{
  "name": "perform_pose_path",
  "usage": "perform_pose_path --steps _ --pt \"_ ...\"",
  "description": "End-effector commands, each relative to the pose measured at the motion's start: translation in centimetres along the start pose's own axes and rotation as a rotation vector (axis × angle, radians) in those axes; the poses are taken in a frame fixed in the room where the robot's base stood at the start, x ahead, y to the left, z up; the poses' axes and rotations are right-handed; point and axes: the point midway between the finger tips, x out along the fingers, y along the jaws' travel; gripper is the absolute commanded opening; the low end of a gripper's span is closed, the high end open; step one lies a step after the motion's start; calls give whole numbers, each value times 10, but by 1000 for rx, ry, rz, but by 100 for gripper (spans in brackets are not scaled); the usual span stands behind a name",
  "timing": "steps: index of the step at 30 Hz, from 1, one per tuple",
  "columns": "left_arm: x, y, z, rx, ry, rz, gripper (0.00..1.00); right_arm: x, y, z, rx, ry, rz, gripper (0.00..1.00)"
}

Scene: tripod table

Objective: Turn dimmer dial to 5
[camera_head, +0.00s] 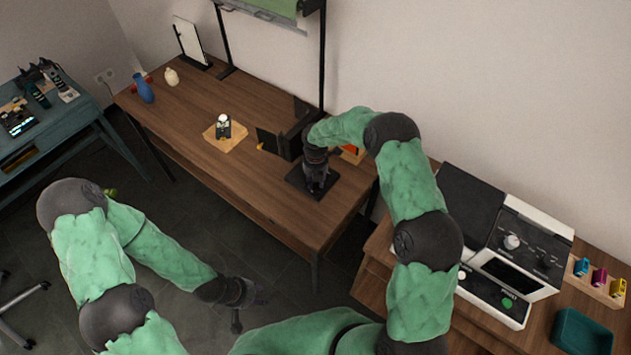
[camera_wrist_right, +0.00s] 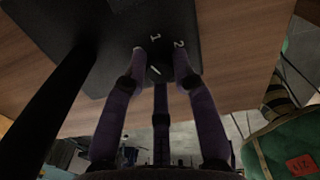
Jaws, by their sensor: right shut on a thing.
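The dimmer's black plate (camera_head: 297,180) lies on the brown table near its right end. In the right wrist view the dark plate (camera_wrist_right: 118,22) shows the white numbers 1 and 2 just beyond my fingertips; the other numbers are hidden or out of view. My right gripper (camera_head: 316,182) reaches down over the plate. Its fingers (camera_wrist_right: 160,62) are shut on the dial, which is mostly hidden between them. A short white mark shows between the fingertips, below the 1. My left gripper (camera_head: 248,293) hangs over the floor, away from the table; its fingers are too dark to read.
A dark upright panel (camera_head: 268,141) and a black stand post stand close to the plate. A small device on a wooden board (camera_head: 225,133), a blue vase (camera_head: 144,88) and a white-framed mirror (camera_head: 188,40) are further left. A black and white machine (camera_head: 505,245) is at right.

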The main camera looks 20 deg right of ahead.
Motion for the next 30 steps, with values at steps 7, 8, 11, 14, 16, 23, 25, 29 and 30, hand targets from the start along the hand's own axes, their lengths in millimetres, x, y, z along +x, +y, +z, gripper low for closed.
perform_pose_path --steps 7,8,11,14,16,23,25,29,30 --pt "6 -2 0 0 0 0 40 1 0 -1 234 2 -1 0" --pt "6 -2 0 0 0 0 40 1 0 -1 262 2 -1 0" --pt "8 -3 0 0 0 0 40 1 0 -1 357 2 -1 0" --pt "10 -4 0 0 0 0 40 1 0 -1 451 2 -2 0" --pt "11 -4 0 0 0 0 40 2 0 -1 518 2 -2 0" --pt "16 -6 -1 0 0 0 40 2 0 -1 735 2 -2 0" --pt "17 -6 -1 0 0 0 40 2 1 -1 802 2 -1 0" --pt "20 -7 -1 0 0 0 40 2 1 -1 925 1 -1 0" --pt "20 -7 -1 0 0 0 40 2 1 -1 963 1 -1 0"
